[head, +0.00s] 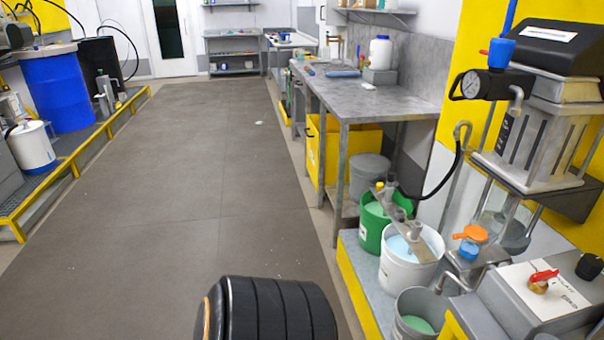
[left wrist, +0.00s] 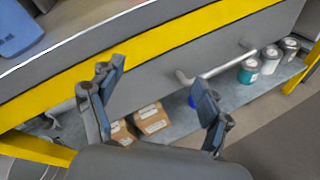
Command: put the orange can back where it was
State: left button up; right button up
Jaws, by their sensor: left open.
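I see no can that is clearly orange in either view. My left gripper (left wrist: 155,82) shows in the left wrist view with its two fingers wide apart and nothing between them. Beyond it is a low shelf (left wrist: 225,98) under a grey panel with a yellow edge. A teal can (left wrist: 248,70) with a pale lid stands on that shelf, towards the right. Two more light-lidded cans (left wrist: 271,58) stand beside it. Neither gripper shows in the head view, and my right gripper is in neither view.
Cardboard boxes (left wrist: 152,118) lie on the shelf beyond the fingers. A bar handle (left wrist: 215,70) sticks out from the panel. In the head view, a grey workbench (head: 385,98) and pails (head: 405,262) line the right. The floor (head: 190,165) in the middle is clear.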

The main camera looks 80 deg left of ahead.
pick_arm(q)
jog(key=s+a+f+m+g+y, duration=0.1)
jog(key=s+a+f+m+g, duration=0.2)
jog(key=s+f+m, duration=0.65)
jog(key=s+a+f+m+g+y, duration=0.2)
jog(key=s+f+m+g, duration=0.15)
jog(key=f, duration=1.15)
jog(key=s+a+f+m+g, duration=0.2)
jog(key=s+f+m, duration=0.2)
jog(key=s, duration=0.4)
jog(key=s+a+f+m+g+y, duration=0.1)
jog(key=s+a+f+m+g, duration=0.1)
jog(key=s+f+m, duration=0.3)
jog(key=s+a+f+m+g+y, duration=0.1)
jog(key=s+a+f+m, duration=0.3)
jog(key=s, duration=0.7)
jog(key=shift+a+f+m+g, duration=0.3)
jog(key=shift+m+g, duration=0.45)
jog(key=shift+m, duration=0.35)
